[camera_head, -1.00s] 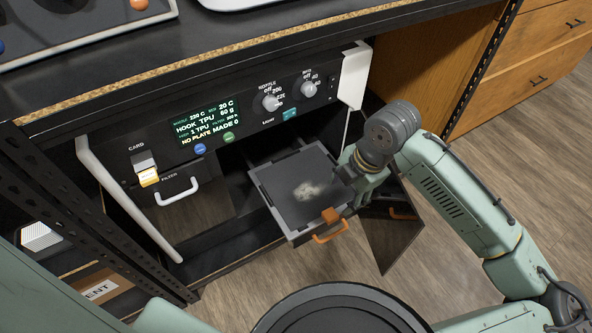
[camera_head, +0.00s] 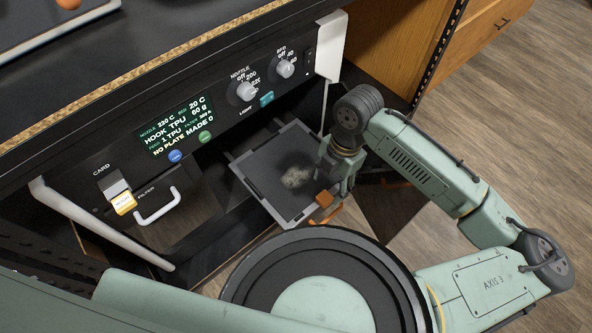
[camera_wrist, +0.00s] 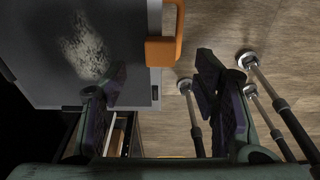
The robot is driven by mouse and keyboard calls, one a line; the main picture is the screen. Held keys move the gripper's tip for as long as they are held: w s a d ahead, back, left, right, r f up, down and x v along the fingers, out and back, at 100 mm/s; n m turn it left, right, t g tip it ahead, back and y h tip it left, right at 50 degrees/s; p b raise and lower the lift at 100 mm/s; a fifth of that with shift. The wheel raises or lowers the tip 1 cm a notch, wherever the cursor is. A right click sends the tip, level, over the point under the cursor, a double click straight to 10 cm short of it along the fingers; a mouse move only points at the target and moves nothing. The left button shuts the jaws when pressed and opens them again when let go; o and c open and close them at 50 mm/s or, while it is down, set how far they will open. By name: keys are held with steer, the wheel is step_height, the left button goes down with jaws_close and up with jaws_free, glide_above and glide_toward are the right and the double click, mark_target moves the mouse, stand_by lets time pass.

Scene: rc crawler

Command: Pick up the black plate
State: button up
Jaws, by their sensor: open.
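The black plate (camera_head: 262,172) is a flat dark square with a pale smudge near its middle. It lies on a grey-edged tray (camera_head: 249,187) that sticks out of the machine. An orange tab (camera_head: 324,199) sits at its front corner, and it also shows in the wrist view (camera_wrist: 160,51). My gripper (camera_head: 327,180) is at the plate's right front edge, close to the tab. In the wrist view, my gripper (camera_wrist: 160,82) has its fingers apart with nothing between them, one over the plate's edge (camera_wrist: 38,72) and one over the floor. Contact cannot be told.
An orange handle (camera_head: 336,214) is by the tray front. A dark open door (camera_head: 405,210) hangs to the right. The machine's control panel (camera_head: 215,110) and worktop overhang behind. The wrist view shows several thin metal legs (camera_wrist: 262,82) at the right.

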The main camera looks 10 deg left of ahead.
mark_target(325, 197)
steer(key=f, duration=0.5)
steer(key=shift+s+a+f, duration=0.1)
steer(key=shift+s+a, duration=0.15)
steer(key=shift+s, duration=0.15)
jaws_close()
